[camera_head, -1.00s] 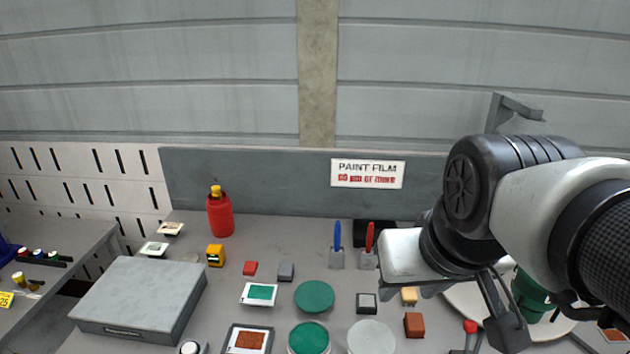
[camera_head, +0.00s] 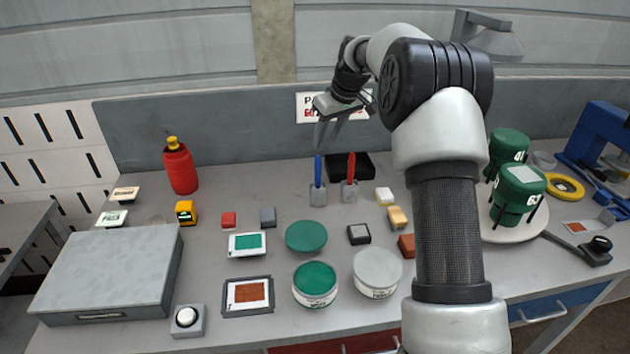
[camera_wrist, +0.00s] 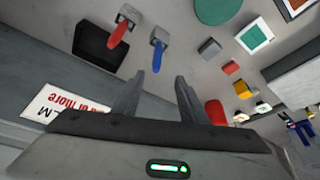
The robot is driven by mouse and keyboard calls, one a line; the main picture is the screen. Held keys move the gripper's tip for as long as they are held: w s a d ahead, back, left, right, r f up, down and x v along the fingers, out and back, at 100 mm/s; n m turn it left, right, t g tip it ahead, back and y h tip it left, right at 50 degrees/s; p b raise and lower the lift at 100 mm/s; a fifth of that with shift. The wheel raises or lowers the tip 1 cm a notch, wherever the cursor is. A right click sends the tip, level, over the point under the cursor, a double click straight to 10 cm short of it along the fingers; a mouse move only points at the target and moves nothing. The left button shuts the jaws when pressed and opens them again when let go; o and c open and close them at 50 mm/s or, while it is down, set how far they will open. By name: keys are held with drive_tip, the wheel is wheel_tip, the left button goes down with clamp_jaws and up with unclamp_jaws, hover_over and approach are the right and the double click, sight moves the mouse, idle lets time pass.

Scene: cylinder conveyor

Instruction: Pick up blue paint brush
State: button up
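The blue paint brush (camera_head: 318,171) stands upright, handle up, in a small grey holder (camera_head: 318,196) near the back of the workbench. It also shows in the wrist view (camera_wrist: 158,56), ahead of my fingers and apart from them. The red paint brush (camera_head: 350,166) stands in a like holder just to its right; in the wrist view it is on the left (camera_wrist: 119,32). My gripper (camera_head: 329,134) is above and behind the blue brush, pointing down, close to the handle top in the picture. In the wrist view my gripper (camera_wrist: 158,88) is open, with nothing between its fingers.
A black tray (camera_head: 377,165) lies behind the red brush. A grey back panel (camera_head: 230,125) with a sign closes off the rear. A red bottle (camera_head: 180,167) stands at the left, and green containers (camera_head: 519,195) stand at the right. Small blocks and lids lie in front.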

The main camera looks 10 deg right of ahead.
sight(318, 163)
drive_tip(key=p+x, duration=0.1)
drive_tip(key=x, duration=1.1)
drive_tip(key=shift+d+p+x, duration=0.15)
drive_tip(key=shift+p+x, duration=0.05)
drive_tip(key=shift+x, duration=1.25)
drive_tip(key=shift+d+p+x, duration=0.15)
drive_tip(key=shift+p+x, duration=0.05)
drive_tip(key=shift+x, duration=1.2)
drive_tip(key=shift+w, duration=0.1)
clamp_jaws()
wheel_tip(318, 163, up, 10)
drive_tip(key=shift+b, duration=0.3)
